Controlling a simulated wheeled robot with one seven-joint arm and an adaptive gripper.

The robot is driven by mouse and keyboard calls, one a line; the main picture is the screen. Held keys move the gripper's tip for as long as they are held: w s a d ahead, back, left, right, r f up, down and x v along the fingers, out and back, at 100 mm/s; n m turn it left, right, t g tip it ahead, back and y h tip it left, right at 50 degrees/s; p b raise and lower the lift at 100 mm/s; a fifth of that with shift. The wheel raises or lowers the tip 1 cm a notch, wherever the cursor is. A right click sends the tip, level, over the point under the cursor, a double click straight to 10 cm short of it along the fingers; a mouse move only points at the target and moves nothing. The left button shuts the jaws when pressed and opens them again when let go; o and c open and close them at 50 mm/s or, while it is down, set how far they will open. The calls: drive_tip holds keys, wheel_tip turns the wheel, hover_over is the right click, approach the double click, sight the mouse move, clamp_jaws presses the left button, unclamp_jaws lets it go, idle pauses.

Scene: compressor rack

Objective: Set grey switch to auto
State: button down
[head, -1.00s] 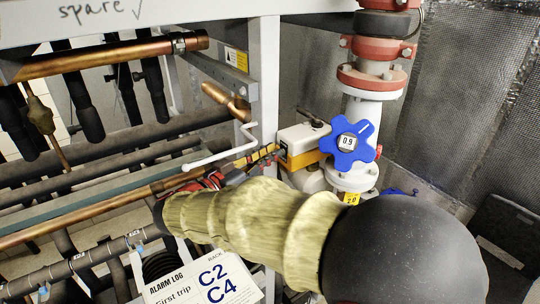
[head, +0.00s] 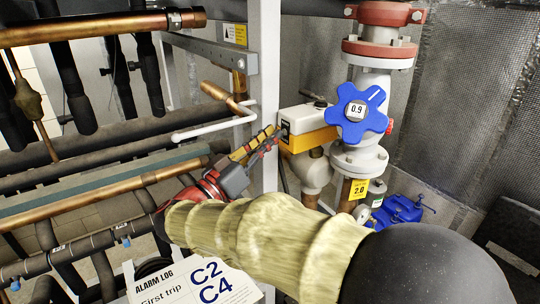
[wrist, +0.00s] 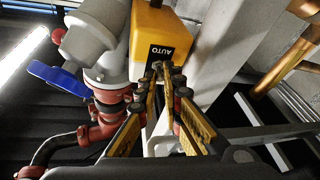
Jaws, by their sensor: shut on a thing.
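A yellow and white box (head: 308,128) sits beside the white valve pipe. Its face has a black plate (wrist: 162,54) marked AUTO in the wrist view. My gripper (wrist: 164,72) reaches up to this plate, with its yellow-padded fingers close together at the tips. The fingertips are shut on a small grey switch (wrist: 157,66) just below the AUTO word. The switch is mostly hidden between the fingers, and I cannot tell its exact angle. In the head view my gripper (head: 273,136) meets the left face of the box.
A white upright post (head: 265,80) stands close behind my gripper. Copper pipes (head: 95,28) and a bent white pipe (head: 212,126) are at left. A blue lever (wrist: 57,77) shows in the wrist view.

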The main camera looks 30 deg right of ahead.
drive_tip(key=shift+d+f+n+t+h+b, duration=0.15)
drive_tip(key=shift+f+n+t+h+b, duration=0.6)
drive_tip(key=shift+b, duration=2.1)
drive_tip(key=shift+d+f+n+t+h+b, duration=0.2)
drive_tip(key=shift+f+h+b, duration=0.6)
drive_tip(key=shift+b, duration=2.05)
drive_tip(key=n+t+h+b, duration=0.1)
drive_tip(key=b, duration=0.2)
drive_tip(key=shift+r+t+h+b, duration=0.1)
drive_tip(key=shift+t+h+b, duration=0.15)
drive_tip(key=shift+h+b, duration=0.1)
drive_tip(key=shift+d+n+t+b, duration=0.1)
drive_tip(key=shift+n+t+b, duration=0.2)
drive_tip(key=shift+b, duration=0.25)
drive_tip(key=shift+r, duration=0.1)
drive_tip(key=c, duration=2)
unclamp_jaws()
drive_tip(key=shift+r, duration=0.1)
drive_tip(key=shift+o, duration=0.2)
drive_tip(key=v, duration=0.7)
drive_tip(key=shift+f, duration=0.25)
